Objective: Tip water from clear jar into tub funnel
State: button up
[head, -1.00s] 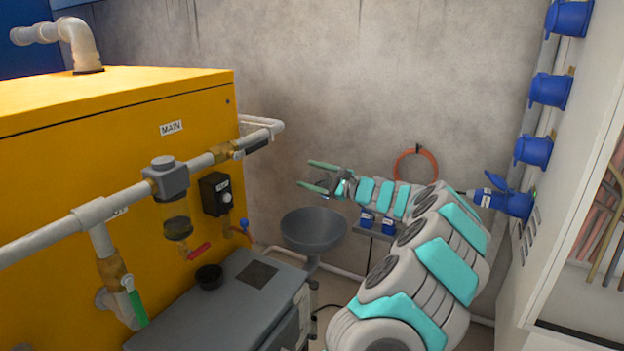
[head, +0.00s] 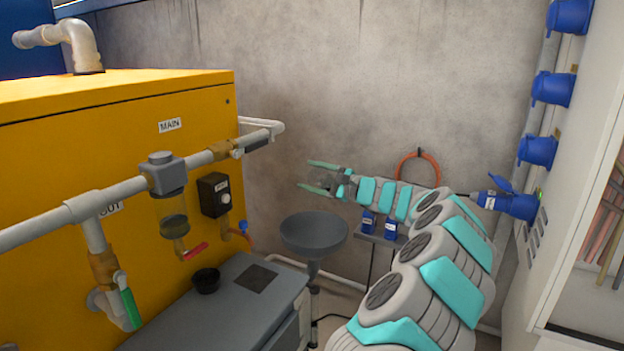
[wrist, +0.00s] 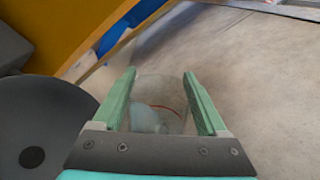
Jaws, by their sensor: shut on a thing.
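My gripper (head: 318,178) is shut on the clear jar (wrist: 158,98), which sits between its two green fingers in the wrist view. The jar is see-through and shows only faintly in the head view. How much water it holds and its exact tilt I cannot tell. The grey tub funnel (head: 314,232) stands below the gripper in the head view. In the wrist view the funnel (wrist: 55,125) is at the left, with its dark drain hole visible, and the jar is to its right. No stream of water shows.
A yellow tank cabinet (head: 120,150) with white pipes and valves stands at the left. A grey box (head: 215,310) with a black cup (head: 207,281) is in front of it. Small blue bottles (head: 368,222) stand on a shelf behind my arm. A white cabinet (head: 575,200) bounds the right.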

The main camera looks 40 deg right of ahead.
jog(key=shift+a+n+b, duration=0.1)
jog(key=shift+n+b, duration=0.8)
jog(key=shift+b, duration=0.75)
jog(key=shift+r, duration=0.25)
jog(key=shift+s+a+f+n+b, duration=0.15)
jog(key=shift+n+b, duration=0.45)
jog(key=shift+b, duration=0.4)
jog(key=shift+a+n+b, duration=0.1)
jog(key=shift+n+b, duration=0.5)
jog(key=shift+b, duration=0.45)
grip_shut()
jog(key=shift+r+n+b, duration=0.3)
jog(key=shift+r, duration=0.05)
jog(key=shift+a+f+n+b, duration=0.2)
jog(key=shift+n+b, duration=0.2)
jog(key=shift+b, duration=0.6)
jog(key=shift+a+r+n+b, duration=0.1)
jog(key=shift+n+b, duration=0.6)
jog(key=shift+b, duration=0.35)
jog(key=shift+s+r, duration=0.1)
jog(key=shift+r, duration=0.1)
jog(key=shift+a+f+n+b, duration=0.15)
jog(key=shift+n+b, duration=0.25)
jog(key=shift+b, duration=0.35)
